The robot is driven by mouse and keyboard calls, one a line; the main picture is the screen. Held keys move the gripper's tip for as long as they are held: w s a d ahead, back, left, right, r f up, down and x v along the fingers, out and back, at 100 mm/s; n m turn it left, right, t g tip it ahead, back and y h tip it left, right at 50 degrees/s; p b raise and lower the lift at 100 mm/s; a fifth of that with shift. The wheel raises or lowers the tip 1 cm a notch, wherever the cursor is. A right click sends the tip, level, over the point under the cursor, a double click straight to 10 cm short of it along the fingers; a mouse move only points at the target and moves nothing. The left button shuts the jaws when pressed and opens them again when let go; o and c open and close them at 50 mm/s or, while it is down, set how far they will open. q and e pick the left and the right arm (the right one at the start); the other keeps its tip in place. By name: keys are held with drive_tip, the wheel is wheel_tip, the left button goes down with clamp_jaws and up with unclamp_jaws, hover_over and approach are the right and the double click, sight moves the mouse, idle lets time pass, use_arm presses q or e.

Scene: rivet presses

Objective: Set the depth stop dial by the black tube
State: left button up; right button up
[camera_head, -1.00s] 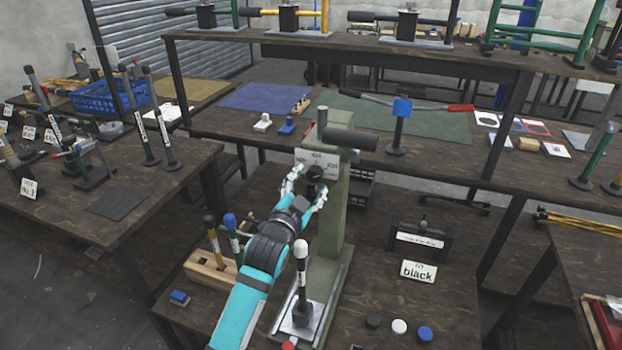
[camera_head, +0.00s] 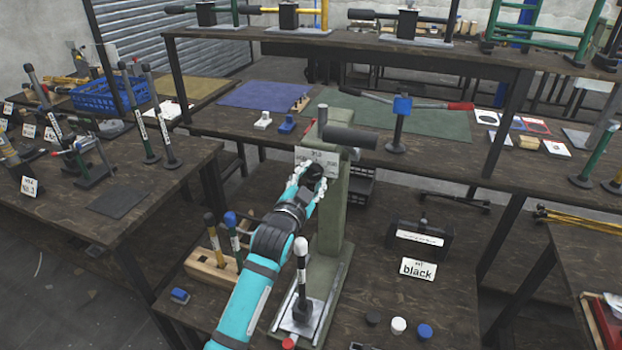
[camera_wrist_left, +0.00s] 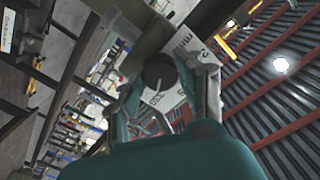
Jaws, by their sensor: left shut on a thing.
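The depth stop dial (camera_wrist_left: 159,72) is a dark round knob on a white marked plate (camera_head: 315,155) on the green press column (camera_head: 334,205). My left gripper (camera_head: 313,176) is shut on the dial, with a finger at either side. The fingers hide much of the dial in the head view. In the wrist view a pale pointer mark shows on the dial; its reading is too small to tell. A black horizontal cylinder (camera_head: 350,138) sticks out at the column's top. A card reading "black" (camera_head: 418,269) stands before a dark holder (camera_head: 422,238) with a white strip. My right gripper is not in view.
A white-topped lever (camera_head: 301,262) stands on the press base, close to my left forearm. A wooden rack (camera_head: 210,268) with handled tools is left of it. Black, white (camera_head: 398,326) and blue caps lie at the front right.

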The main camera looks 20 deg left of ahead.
use_arm(q)
drive_tip(key=n+p, duration=0.2)
drive_tip(key=n, duration=0.1)
drive_tip(key=shift+r, duration=0.1)
drive_tip(key=n+p, duration=0.2)
drive_tip(key=n, duration=0.1)
drive_tip(key=n+p, duration=0.2)
drive_tip(key=n, duration=0.3)
drive_tip(key=shift+n, duration=0.4)
idle(0.3)
drive_tip(key=o, duration=1.1)
drive_tip(key=shift+o, duration=0.2)
